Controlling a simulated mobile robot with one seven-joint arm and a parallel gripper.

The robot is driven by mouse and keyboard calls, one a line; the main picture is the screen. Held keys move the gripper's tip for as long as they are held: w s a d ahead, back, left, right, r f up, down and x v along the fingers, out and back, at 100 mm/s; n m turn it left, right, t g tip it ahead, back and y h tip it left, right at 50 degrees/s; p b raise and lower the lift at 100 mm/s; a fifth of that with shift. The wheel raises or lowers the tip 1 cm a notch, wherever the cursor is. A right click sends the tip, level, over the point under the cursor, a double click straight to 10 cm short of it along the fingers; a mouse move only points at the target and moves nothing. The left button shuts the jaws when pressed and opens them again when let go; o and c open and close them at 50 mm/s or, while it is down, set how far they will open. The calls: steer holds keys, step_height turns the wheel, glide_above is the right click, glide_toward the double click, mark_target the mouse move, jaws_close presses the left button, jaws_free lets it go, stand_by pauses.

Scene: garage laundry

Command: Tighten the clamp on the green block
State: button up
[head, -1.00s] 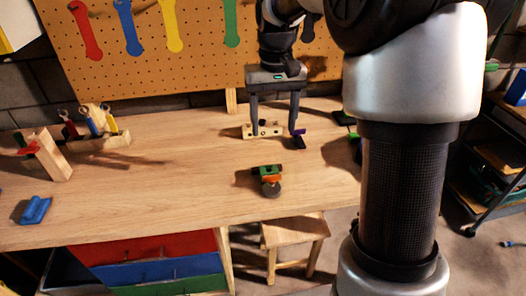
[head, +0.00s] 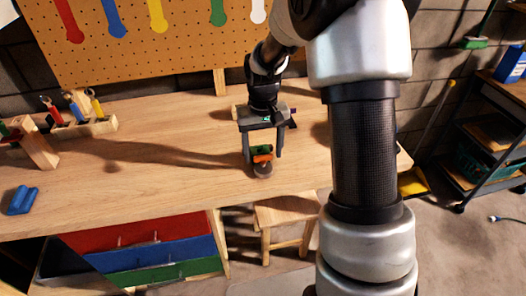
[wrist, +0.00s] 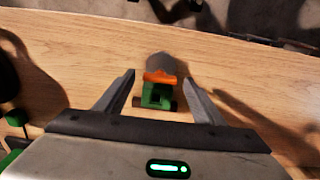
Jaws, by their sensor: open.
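The green block (head: 260,149) sits on the workbench near its front edge, with a short dark piece beside it. An orange clamp part (head: 262,158) and a grey round end (head: 263,171) are on its front side. In the wrist view the green block (wrist: 156,98), the orange part (wrist: 160,77) and the grey end (wrist: 161,63) line up between my fingers. My gripper (head: 263,162) is open and points down over them, one finger on each side. In the wrist view both fingers (wrist: 159,76) show a gap to the block. Fingertip height above the bench is unclear.
A wooden rack with tools (head: 88,128), a wooden upright block (head: 40,150) and a blue piece (head: 22,200) stand at the left of the workbench (head: 160,165). A pegboard (head: 170,50) rises behind. A stool (head: 285,212) and coloured drawers (head: 155,252) are below. The middle bench is clear.

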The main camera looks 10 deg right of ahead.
steer(key=shift+f, duration=0.15)
steer(key=c, duration=1)
steer(key=shift+c, duration=0.2)
steer(key=shift+m, duration=0.3)
steer(key=m, duration=0.2)
steer(key=shift+m, duration=0.4)
steer(key=m, duration=0.3)
steer(key=shift+m, duration=0.3)
steer(key=m+p, duration=0.1)
steer(key=m, duration=0.3)
steer(key=shift+w+m+p, duration=0.1)
steer(key=shift+m+p, duration=0.5)
steer(key=shift+m, duration=1.2)
